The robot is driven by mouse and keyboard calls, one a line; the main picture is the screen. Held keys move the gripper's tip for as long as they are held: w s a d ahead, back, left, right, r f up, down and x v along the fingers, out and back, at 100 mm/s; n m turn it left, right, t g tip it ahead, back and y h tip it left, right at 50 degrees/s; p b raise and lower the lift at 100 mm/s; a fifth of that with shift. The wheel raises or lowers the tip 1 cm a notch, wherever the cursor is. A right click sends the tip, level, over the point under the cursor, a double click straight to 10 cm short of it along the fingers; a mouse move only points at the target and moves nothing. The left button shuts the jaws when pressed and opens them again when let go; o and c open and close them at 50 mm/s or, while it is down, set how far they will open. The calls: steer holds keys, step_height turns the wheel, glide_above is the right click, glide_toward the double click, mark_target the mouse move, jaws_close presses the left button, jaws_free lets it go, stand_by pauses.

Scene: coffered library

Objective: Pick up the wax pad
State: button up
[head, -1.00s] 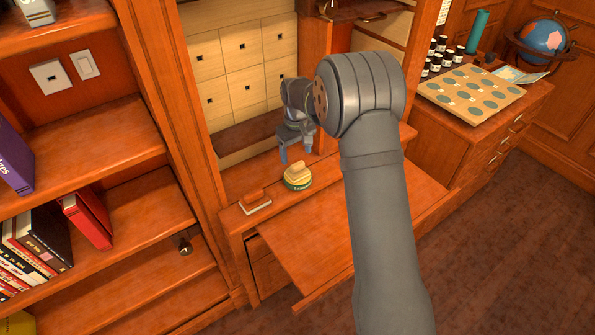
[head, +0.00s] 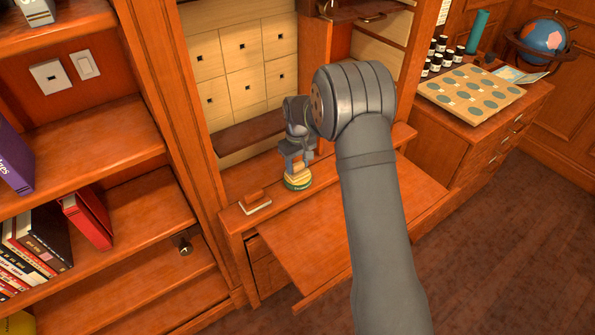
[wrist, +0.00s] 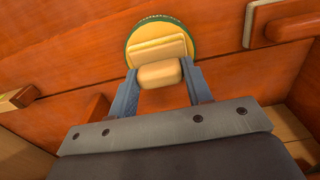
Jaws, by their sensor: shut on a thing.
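The wax pad (head: 299,172) is a pale yellow pad with a tan block-like grip, on top of a round green-and-yellow tin (head: 298,185) on the desk ledge. In the wrist view the tan grip of the wax pad (wrist: 160,73) sits between the two fingers, with the tin (wrist: 134,38) behind it. My gripper (head: 297,162) points down over the tin and is shut on the wax pad; it also shows in the wrist view (wrist: 161,80). The pad still appears to rest on the tin; I see no clear gap.
A wooden-handled brush or block (head: 255,204) lies on the ledge just left of the tin. Small drawers (head: 243,75) stand behind. A bookshelf (head: 90,145) is at left. The lowered desk leaf (head: 330,245) in front is clear.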

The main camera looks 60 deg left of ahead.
mark_target(297, 163)
steer(key=shift+r, duration=0.1)
step_height(297, 163, up, 4)
steer(key=shift+r, duration=0.15)
steer(key=w+d+r, duration=0.6)
steer(key=w+d, duration=0.1)
steer(key=d, duration=0.2)
steer(key=shift+d+r, duration=0.25)
